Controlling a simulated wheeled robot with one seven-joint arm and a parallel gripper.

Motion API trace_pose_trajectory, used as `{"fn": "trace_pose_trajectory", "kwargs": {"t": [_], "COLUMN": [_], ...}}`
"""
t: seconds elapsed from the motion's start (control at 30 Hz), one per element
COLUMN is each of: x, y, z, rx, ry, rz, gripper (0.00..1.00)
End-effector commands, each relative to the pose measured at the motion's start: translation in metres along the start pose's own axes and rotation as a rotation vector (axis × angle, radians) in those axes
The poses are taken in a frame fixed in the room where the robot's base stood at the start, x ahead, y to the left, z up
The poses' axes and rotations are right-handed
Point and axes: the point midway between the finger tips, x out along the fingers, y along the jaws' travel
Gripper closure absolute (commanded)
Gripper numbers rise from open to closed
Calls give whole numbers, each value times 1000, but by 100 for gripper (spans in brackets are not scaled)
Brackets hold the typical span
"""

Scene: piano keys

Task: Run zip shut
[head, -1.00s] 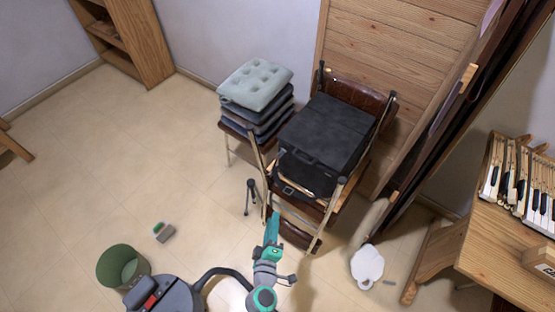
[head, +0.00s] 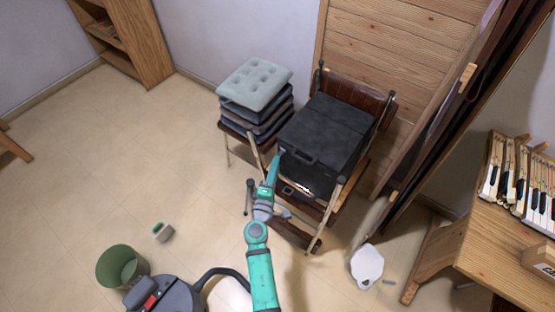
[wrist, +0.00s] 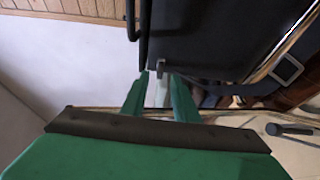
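A black bag (head: 328,138) lies on a brown chair (head: 358,95); its dark side also fills the upper right of the wrist view (wrist: 215,35). My gripper (head: 280,153) is at the bag's front left corner in the head view. In the wrist view my gripper (wrist: 158,76) has its two green fingers apart with a narrow gap. A small grey tab (wrist: 161,67), perhaps the zip pull, shows at the bag's lower edge just beyond the fingertips. I cannot tell whether the fingers touch it. The line of the zip is too dark to make out.
A chair with stacked cushions (head: 256,85) stands close left of the bag. A wooden panel (head: 385,40) is behind it. A green bin (head: 120,265) and a white plate-like piece (head: 367,266) are on the floor. Piano keys (head: 520,185) lie on the right table.

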Motion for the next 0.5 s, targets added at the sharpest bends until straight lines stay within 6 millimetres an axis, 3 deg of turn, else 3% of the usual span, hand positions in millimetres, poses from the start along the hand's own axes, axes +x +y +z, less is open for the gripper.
{"fn": "trace_pose_trajectory", "kwargs": {"t": [0.2,0.5], "x": [28,37], "y": [0,0], "z": [2,2], "rx": [1,1], "ry": [-4,-2], "rz": [0,-1], "gripper": [73,73]}}
